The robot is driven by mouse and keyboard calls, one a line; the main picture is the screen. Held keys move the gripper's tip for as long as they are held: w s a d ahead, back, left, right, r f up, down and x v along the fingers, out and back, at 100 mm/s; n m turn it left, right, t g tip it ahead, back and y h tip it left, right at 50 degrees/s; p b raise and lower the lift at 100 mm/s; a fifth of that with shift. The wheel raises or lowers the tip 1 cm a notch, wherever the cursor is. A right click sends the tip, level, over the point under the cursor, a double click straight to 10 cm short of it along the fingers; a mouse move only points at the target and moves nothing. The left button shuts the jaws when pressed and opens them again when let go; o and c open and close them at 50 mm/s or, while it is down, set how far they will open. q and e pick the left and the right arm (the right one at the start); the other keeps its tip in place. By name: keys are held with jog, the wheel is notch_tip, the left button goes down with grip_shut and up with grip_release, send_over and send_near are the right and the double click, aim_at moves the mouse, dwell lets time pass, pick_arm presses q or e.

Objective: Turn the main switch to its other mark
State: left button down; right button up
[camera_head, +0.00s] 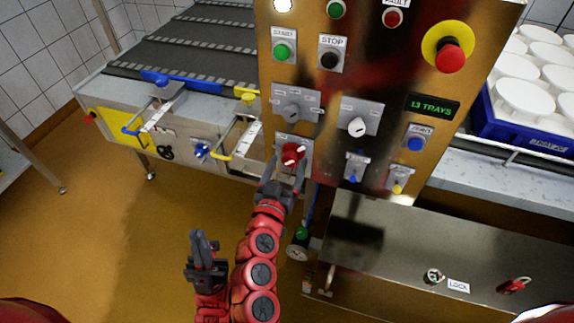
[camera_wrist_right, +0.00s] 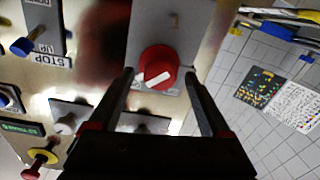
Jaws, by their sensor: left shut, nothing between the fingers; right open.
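The main switch is a red round knob with a white bar (camera_head: 292,154), low on the left of the steel control panel. In the right wrist view the knob (camera_wrist_right: 157,62) sits on a grey plate with a small mark near the top; its white bar lies tilted. My right gripper (camera_head: 284,178) is open in front of the knob. In the wrist view its two fingertips lie one on each side of the knob, with gaps; I cannot tell whether they reach around it. My left gripper (camera_head: 205,246) is shut and empty, lower left, away from the panel.
Other controls sit close by: a grey selector (camera_head: 292,110), a white-handled selector (camera_head: 357,126), a blue button (camera_head: 415,144) and a red emergency stop (camera_head: 450,56). A conveyor (camera_head: 190,50) stands at left, and a blue crate (camera_head: 530,135) of white moulds at right. The floor at lower left is clear.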

grip_shut()
dwell(0.3)
